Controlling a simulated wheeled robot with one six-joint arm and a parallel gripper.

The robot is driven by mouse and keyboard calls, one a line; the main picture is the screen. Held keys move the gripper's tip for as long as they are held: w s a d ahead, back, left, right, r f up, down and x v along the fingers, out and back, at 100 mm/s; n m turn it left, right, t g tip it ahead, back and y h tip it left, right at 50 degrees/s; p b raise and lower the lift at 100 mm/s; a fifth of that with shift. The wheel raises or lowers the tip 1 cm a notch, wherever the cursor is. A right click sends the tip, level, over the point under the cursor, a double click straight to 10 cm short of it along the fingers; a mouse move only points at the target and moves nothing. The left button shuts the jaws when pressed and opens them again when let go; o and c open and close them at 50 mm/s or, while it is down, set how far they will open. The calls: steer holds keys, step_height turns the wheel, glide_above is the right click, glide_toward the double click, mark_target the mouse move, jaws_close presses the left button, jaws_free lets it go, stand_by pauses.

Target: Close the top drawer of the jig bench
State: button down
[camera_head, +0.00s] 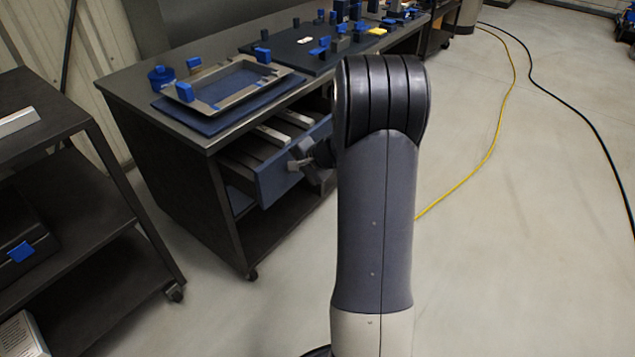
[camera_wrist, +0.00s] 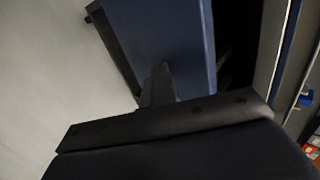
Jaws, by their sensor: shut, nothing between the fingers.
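The jig bench (camera_head: 200,137) stands at the left with its top drawer (camera_head: 273,183) pulled partly out. The drawer has a blue front, and pale items lie inside it. My gripper (camera_head: 301,160) is shut and empty at the drawer front; my arm hides part of it and the right end of the front. In the wrist view the blue drawer front (camera_wrist: 172,35) fills the upper middle, with a dark bar, perhaps its handle (camera_wrist: 115,48), along its left side. The shut fingers of my gripper (camera_wrist: 160,72) point at the front and seem to touch it or nearly so.
A grey frame (camera_head: 225,92) on a blue plate and several blue-marked parts lie on the bench top. A dark shelf cart (camera_head: 80,225) stands at the left. A yellow cable (camera_head: 480,165) and a black cable (camera_head: 580,115) cross the open floor at the right.

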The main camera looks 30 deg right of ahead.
steer(key=w+a, duration=0.1)
steer(key=w, duration=0.2)
steer(key=w+a+p, duration=0.1)
steer(key=w+a, duration=0.1)
steer(key=w, duration=0.2)
steer(key=w+a, duration=0.1)
steer(key=w, duration=0.3)
steer(key=shift+w+a+p, duration=0.1)
steer(key=shift+a+p, duration=0.2)
